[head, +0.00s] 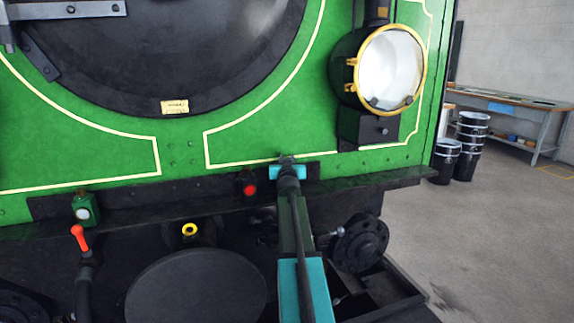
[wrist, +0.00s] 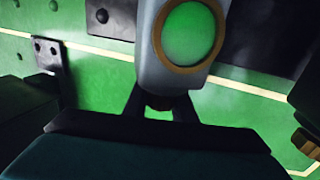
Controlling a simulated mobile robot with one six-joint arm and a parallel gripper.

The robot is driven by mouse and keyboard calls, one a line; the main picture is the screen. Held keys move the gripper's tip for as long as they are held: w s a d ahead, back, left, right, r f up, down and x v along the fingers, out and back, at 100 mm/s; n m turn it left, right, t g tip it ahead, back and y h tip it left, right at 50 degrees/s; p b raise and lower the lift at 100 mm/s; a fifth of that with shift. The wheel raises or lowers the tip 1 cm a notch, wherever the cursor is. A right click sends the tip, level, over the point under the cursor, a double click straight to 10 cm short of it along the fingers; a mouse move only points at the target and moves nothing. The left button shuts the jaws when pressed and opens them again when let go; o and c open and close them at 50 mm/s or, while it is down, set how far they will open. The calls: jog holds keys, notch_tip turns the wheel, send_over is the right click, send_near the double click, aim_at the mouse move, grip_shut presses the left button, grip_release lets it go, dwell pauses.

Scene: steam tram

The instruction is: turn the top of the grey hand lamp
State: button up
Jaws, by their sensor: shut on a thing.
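The grey hand lamp (wrist: 165,82) fills the top middle of the wrist view, with a round green lens in a bronze ring. Its narrow end points down in that picture, between the two dark fingers of my gripper (wrist: 158,108). My gripper is shut on the lamp at that end, which I take to be its top. The fingers hide most of the gripped part. In the head view my gripper (head: 287,170) is at the ledge of the green engine front, and it and my arm hide the grey lamp almost wholly.
A black lamp with a red lens (head: 248,184) stands close left of my gripper. A green lamp with a white lens (head: 86,208) is farther left on the ledge (head: 150,221). A big brass-rimmed headlamp (head: 390,70) juts out above right. Open floor (head: 500,230) lies right.

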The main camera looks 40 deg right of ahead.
jog(key=shift+s+a+f+b, duration=0.2)
jog(key=shift+s+f+b, duration=0.1)
jog(key=shift+b, duration=3.65)
jog(key=shift+s+a+m+g+h+b, duration=0.15)
jog(key=shift+m+g+h+b, duration=0.2)
jog(key=shift+b, duration=0.55)
jog(key=shift+r, duration=0.2)
jog(key=o, duration=1.1)
jog(key=shift+r, duration=0.1)
jog(key=shift+s+a, duration=0.1)
jog(key=shift+s, duration=0.05)
jog(key=shift+p+v, duration=0.3)
jog(key=shift+v, duration=6.45)
jog(key=shift+r, duration=0.1)
jog(key=shift+s, duration=0.1)
